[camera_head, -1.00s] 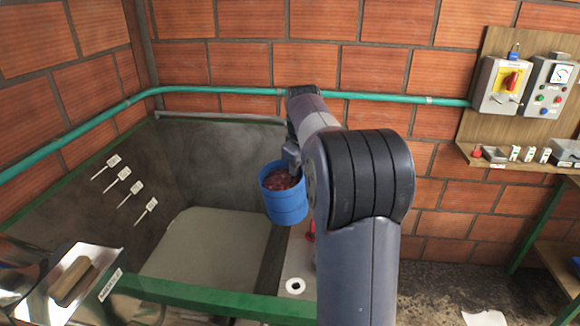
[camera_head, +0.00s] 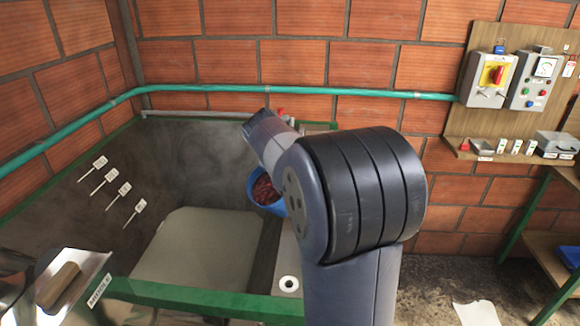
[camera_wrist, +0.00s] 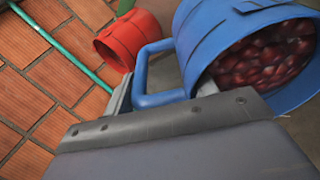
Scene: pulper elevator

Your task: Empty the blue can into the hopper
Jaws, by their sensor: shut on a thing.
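The blue can (camera_head: 252,186) hangs over the right part of the grey, green-rimmed bin (camera_head: 95,190) that looks like the hopper. In the head view the can is partly hidden behind my arm, and its mouth shows dark red cherries (camera_head: 264,188). In the wrist view the blue can (camera_wrist: 205,35) looks tilted, its open mouth showing red cherries (camera_wrist: 262,62) inside. My gripper (camera_wrist: 160,97) is shut on the can's blue side handle (camera_wrist: 150,65). My fingertips are hidden in the head view.
A red container (camera_wrist: 128,40) stands beyond the can in the wrist view. A green pipe (camera_head: 200,88) runs along the brick wall. Switch boxes (camera_head: 488,78) and a shelf are at the right.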

